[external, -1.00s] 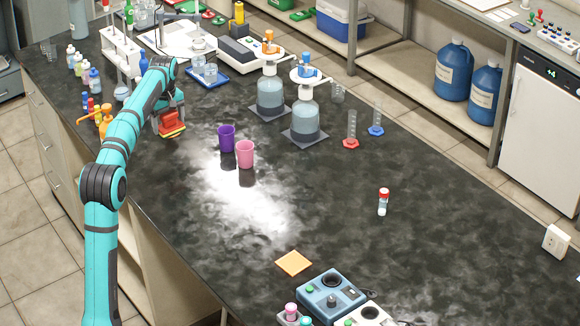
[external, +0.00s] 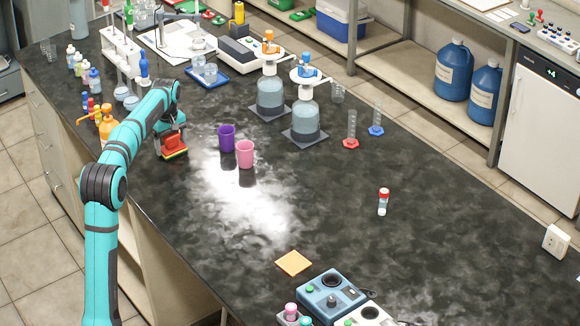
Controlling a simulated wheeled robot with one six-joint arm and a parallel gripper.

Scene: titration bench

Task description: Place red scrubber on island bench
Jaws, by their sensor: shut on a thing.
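The red scrubber (external: 174,151) has a thin yellow layer along its underside. My gripper (external: 171,142) is shut on it, reaching down over the left part of the dark island bench (external: 340,215). The scrubber is at or just above the bench top; I cannot tell whether it touches. The fingertips are small and partly hidden by my wrist. The scrubber is left of a purple cup (external: 226,138).
A pink cup (external: 245,154) stands beside the purple one. An orange pump bottle (external: 108,124) and several small bottles stand left of my arm. Two large glass bottles (external: 305,118) stand further right. The bench's middle and right front are mostly clear.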

